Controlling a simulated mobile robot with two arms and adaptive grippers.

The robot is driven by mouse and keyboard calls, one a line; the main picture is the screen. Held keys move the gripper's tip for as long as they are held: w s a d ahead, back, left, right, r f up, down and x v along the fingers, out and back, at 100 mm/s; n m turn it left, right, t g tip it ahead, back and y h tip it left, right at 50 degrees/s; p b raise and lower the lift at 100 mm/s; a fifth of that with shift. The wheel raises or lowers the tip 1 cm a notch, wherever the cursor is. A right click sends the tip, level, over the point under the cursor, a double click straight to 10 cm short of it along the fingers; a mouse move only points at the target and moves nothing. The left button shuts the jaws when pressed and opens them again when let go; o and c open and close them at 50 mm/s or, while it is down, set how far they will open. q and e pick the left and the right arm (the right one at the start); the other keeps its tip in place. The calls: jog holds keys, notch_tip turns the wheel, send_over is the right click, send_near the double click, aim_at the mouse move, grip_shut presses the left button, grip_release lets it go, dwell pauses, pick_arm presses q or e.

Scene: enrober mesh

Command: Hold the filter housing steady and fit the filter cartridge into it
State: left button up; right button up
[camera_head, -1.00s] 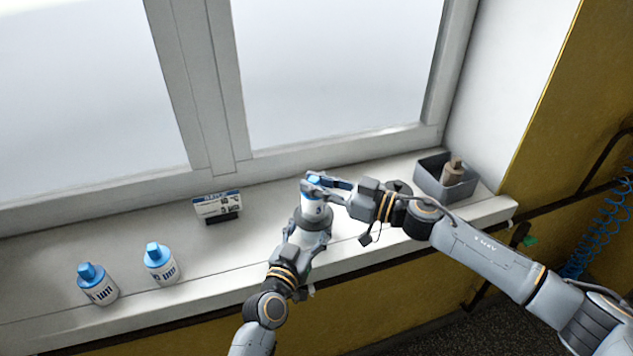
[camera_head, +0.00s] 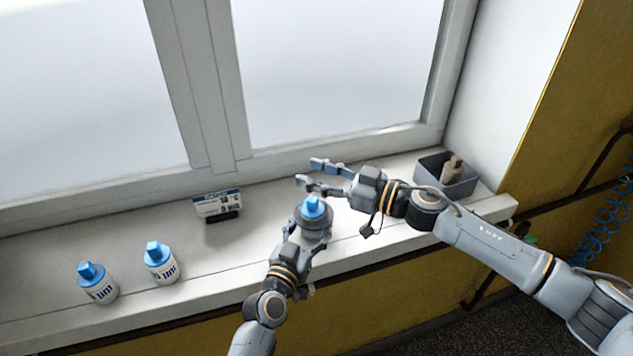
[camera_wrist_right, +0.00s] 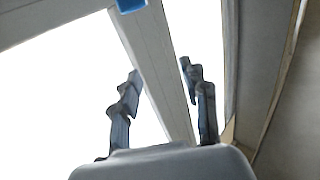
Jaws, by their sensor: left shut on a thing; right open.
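The grey round filter housing (camera_head: 300,218) stands on the sill. My left gripper (camera_head: 308,236) is shut on it from the front. The filter cartridge (camera_head: 313,207) sits down in the housing, with its blue top showing above the grey rim. Its white body is hidden inside. My right gripper (camera_head: 314,174) is open and empty, just behind and above the cartridge and apart from it. In the right wrist view its two fingers (camera_wrist_right: 162,92) stand spread with nothing between them. A blue piece (camera_wrist_right: 130,4) at the top edge there is too cropped to identify.
Two white bottle-shaped cartridges with blue tops (camera_head: 98,284) (camera_head: 161,264) stand at the left. A printed card on a dark stand (camera_head: 218,206) is behind. A grey bin (camera_head: 462,188) with a brownish item is at the right. The window (camera_head: 330,70) rises behind the sill.

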jog(key=shift+r, duration=2.4)
pick_arm(q)
jog(key=o, duration=1.2)
jog(key=shift+o, duration=0.2)
